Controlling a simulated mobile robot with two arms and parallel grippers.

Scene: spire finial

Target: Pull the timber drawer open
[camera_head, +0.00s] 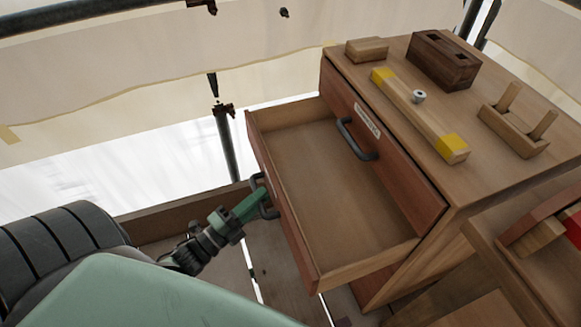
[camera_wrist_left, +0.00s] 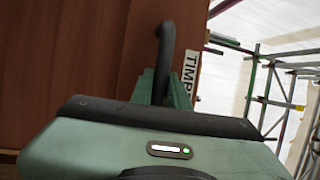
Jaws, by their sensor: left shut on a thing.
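The timber drawer (camera_head: 345,185) is pulled well out of the wooden cabinet (camera_head: 450,185) and looks empty inside. Its reddish front faces left in the head view, with a dark bar handle (camera_head: 265,198) on it. My left gripper (camera_head: 258,200) is shut on that handle. In the left wrist view, the dark handle (camera_wrist_left: 165,55) rises from between the green fingers, beside a white label (camera_wrist_left: 190,72) reading "TIMB", partly hidden. The reddish drawer front (camera_wrist_left: 70,60) fills the left of that view. My right gripper is not in view.
An upper drawer (camera_head: 385,140) with its own handle and label is closed above. A yellow-ended bar (camera_head: 420,115), a dark block (camera_head: 443,60), a small block (camera_head: 367,50) and a pegged holder (camera_head: 513,125) stand on the cabinet top. Scaffold poles (camera_head: 227,140) stand behind.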

